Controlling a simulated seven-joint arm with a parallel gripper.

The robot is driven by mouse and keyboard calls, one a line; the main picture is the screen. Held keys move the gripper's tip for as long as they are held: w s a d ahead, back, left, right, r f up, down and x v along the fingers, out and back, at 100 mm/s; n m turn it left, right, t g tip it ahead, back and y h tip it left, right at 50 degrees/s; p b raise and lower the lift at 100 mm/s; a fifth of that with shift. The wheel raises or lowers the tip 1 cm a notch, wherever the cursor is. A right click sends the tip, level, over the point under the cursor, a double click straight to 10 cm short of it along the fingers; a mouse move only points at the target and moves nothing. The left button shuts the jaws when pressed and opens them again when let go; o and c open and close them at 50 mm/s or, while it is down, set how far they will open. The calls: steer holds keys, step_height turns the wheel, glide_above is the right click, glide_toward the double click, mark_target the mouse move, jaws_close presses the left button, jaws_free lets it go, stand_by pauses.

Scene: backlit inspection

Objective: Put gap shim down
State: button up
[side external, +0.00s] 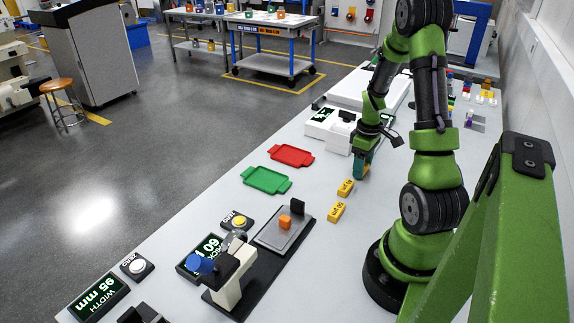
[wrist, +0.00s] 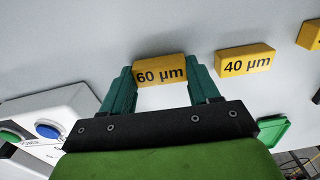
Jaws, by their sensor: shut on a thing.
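My gripper (side external: 362,170) is low over the bench on the near side of the white machine. In the wrist view its teal fingers (wrist: 161,85) are shut on a yellow gap shim (wrist: 160,70) marked 60 µm. The fingers hide most of this shim in the side view, and I cannot tell whether its underside touches the bench. A second yellow shim (wrist: 245,61) marked 40 µm lies beside it, apart from the fingers; it also shows in the side view (side external: 345,187). A third yellow shim (side external: 336,212) lies nearer the camera and is cut off in the wrist view (wrist: 311,35).
A red tray (side external: 291,155) and a green tray (side external: 267,180) lie left of the shims. A black-based fixture (side external: 262,262) with an orange block (side external: 285,221) stands in front. A white machine (side external: 331,131) stands behind my gripper. Bare bench (side external: 312,178) lies between trays and shims.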

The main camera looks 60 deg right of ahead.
step_height(320, 180, up, 9)
steer(key=r+n, duration=0.1)
steer(key=n, duration=1.7)
glide_above(266, 180)
steer(key=shift+n, duration=0.3)
step_height(266, 180, down, 10)
steer(key=shift+r, duration=0.15)
steer(key=o, duration=0.8)
steer(key=shift+c, duration=0.2)
